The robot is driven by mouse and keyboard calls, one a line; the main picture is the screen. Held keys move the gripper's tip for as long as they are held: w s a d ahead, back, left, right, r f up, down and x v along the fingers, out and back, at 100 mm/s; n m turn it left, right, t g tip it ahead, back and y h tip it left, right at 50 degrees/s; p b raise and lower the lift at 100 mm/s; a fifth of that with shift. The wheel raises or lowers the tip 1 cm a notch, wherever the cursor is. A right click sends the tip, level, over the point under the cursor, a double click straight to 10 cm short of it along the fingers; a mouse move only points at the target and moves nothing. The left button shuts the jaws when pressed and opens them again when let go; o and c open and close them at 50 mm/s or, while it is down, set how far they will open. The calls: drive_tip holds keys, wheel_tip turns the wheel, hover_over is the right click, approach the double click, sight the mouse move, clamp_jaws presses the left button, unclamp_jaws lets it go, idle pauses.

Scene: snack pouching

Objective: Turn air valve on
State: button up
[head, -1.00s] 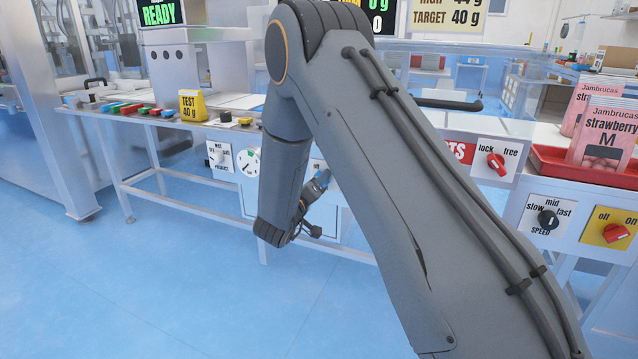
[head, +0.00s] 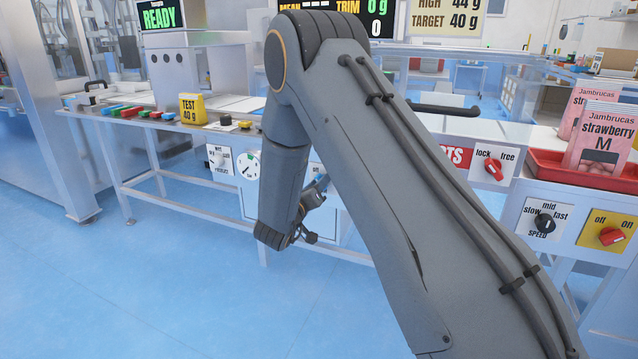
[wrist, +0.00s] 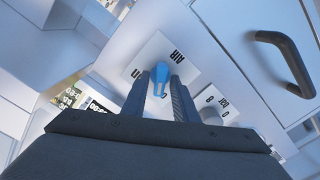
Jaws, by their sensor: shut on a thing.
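The air valve's blue handle (wrist: 158,76) stands out from a white plate marked AIR (wrist: 163,48) in the wrist view. My gripper (wrist: 162,84) is shut on the handle, with one dark finger on each side of it. The word at the left of the plate is partly covered by a finger. In the head view my gripper (head: 314,194) is low in front of the bench, mostly hidden behind my arm, with a bit of blue (head: 319,183) at its tip.
A dark bar handle (wrist: 286,62) is to the right in the wrist view. A dial plate (wrist: 215,106) is beside the right finger. In the head view, a white gauge (head: 248,166) and a selector switch (head: 219,160) are left of my arm. The blue floor (head: 200,270) in front is clear.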

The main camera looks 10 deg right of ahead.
drive_tip(key=shift+s+d+m+p, duration=0.15)
drive_tip(key=shift+m+p, duration=0.7)
drive_tip(key=shift+m, duration=3.05)
drive_tip(key=shift+s+d+m+p, duration=0.1)
drive_tip(key=shift+m+p, duration=0.7)
drive_tip(key=shift+m, duration=3.1)
drive_tip(key=shift+f, duration=0.1)
drive_tip(key=o, duration=0.7)
drive_tip(key=shift+a, duration=0.1)
drive_tip(key=p+v, duration=0.1)
drive_tip(key=v, duration=0.6)
drive_tip(key=shift+s+a, duration=0.2)
drive_tip(key=shift+s, duration=0.15)
